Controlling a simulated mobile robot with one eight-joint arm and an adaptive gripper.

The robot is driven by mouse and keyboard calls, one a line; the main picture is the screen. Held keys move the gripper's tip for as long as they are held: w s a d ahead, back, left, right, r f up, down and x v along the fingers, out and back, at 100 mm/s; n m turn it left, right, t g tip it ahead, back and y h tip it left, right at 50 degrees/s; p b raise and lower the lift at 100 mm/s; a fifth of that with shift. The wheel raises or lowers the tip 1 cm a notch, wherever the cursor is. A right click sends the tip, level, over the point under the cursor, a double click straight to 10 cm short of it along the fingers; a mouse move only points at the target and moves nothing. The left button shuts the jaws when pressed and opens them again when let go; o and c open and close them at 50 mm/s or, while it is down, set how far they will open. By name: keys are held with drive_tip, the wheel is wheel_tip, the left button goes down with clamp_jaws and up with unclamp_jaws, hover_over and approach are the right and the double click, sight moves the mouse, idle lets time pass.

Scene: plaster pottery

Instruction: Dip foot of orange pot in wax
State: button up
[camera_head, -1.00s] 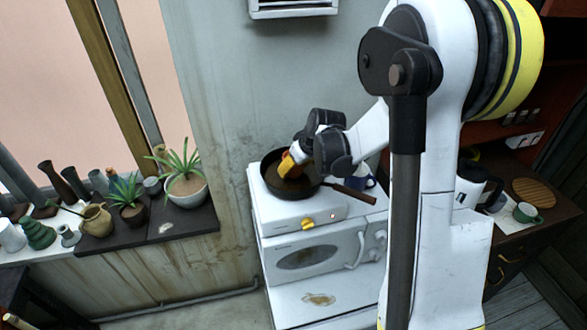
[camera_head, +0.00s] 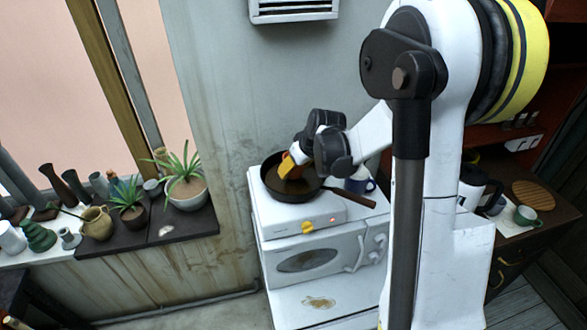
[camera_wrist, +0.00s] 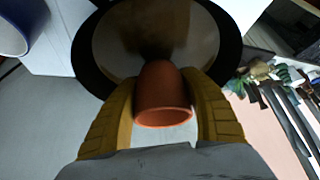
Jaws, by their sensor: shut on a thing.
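My gripper (camera_head: 291,163) is shut on the orange pot (camera_wrist: 163,95), one yellow finger on each side of it. In the wrist view the pot's rim faces the camera and its narrower foot points into the dark frying pan (camera_wrist: 84,62). In the head view the gripper and pot are over and partly inside the pan (camera_head: 268,188), which sits on the white stove (camera_head: 285,212). The pan's inside is brownish. The foot's end is hidden, so I cannot tell whether it touches the wax.
A blue and white mug (camera_head: 360,181) stands close behind the pan handle (camera_head: 350,196); the mug also shows in the wrist view (camera_wrist: 14,30). Plants and pottery stand on the window ledge (camera_head: 185,230) at left. A wooden cabinet (camera_head: 520,250) is at right.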

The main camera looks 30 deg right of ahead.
drive_tip(key=shift+r, duration=0.1)
wheel_tip(320, 180, up, 8)
drive_tip(key=p, duration=0.5)
drive_tip(key=shift+r, duration=0.2)
